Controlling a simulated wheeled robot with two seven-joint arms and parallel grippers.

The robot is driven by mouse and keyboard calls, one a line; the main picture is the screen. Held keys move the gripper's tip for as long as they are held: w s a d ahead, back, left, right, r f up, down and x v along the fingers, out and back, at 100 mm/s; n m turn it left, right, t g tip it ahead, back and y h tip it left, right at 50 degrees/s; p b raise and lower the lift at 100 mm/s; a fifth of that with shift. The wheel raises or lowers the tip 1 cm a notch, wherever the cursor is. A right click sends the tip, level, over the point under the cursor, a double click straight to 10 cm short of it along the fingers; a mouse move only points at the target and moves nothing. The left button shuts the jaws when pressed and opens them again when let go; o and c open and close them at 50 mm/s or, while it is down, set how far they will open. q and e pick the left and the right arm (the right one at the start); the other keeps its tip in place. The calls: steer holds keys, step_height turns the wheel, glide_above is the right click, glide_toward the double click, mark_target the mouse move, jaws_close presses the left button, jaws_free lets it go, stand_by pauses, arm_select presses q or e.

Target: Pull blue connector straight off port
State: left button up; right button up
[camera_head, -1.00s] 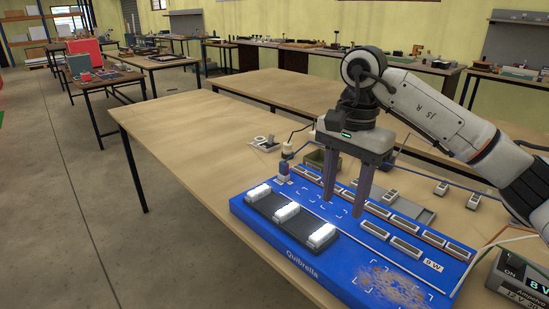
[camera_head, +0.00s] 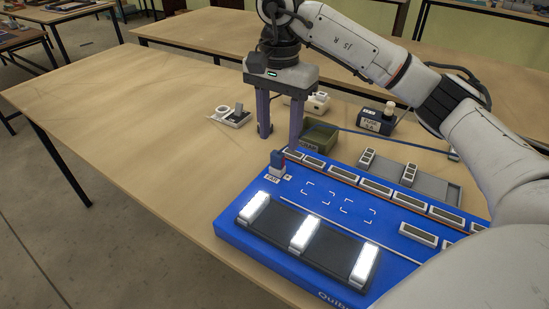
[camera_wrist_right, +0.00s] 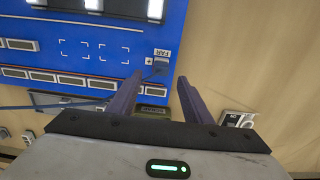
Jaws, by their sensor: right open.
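The blue connector (camera_head: 277,159) stands upright on a small pale port (camera_head: 276,173) at the far left corner of the blue board (camera_head: 228,238). A cable runs from it in the right wrist view, where the connector (camera_wrist_right: 159,70) shows between the fingertips. My right gripper (camera_head: 280,142) points down, open and empty, with its fingers just above and behind the connector in the head view. I cannot tell whether a finger touches it. My left gripper is not in view.
Three lit white blocks (camera_head: 304,233) sit on a black strip on the board. A green bin (camera_head: 320,137), a grey tray (camera_head: 428,183) and a fuse box (camera_head: 377,121) stand behind. The table's left side (camera_head: 130,120) is clear.

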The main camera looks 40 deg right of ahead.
mark_target(277, 152)
step_height(277, 152, down, 5)
steer(key=shift+s+a, duration=0.1)
steer(key=shift+a, duration=0.05)
steer(key=shift+f, duration=0.4)
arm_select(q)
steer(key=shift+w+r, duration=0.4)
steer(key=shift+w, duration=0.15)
arm_select(e)
steer(key=c, duration=1.1)
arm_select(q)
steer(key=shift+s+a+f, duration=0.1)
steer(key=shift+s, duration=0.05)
arm_select(e)
steer(key=shift+c, duration=0.2)
steer(key=shift+r, duration=0.2)
step_height(277, 152, up, 9)
steer(key=shift+r+p, duration=0.2)
steer(key=shift+p, duration=0.3)
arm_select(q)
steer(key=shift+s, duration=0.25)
arm_select(e)
steer(key=shift+r, duration=0.1)
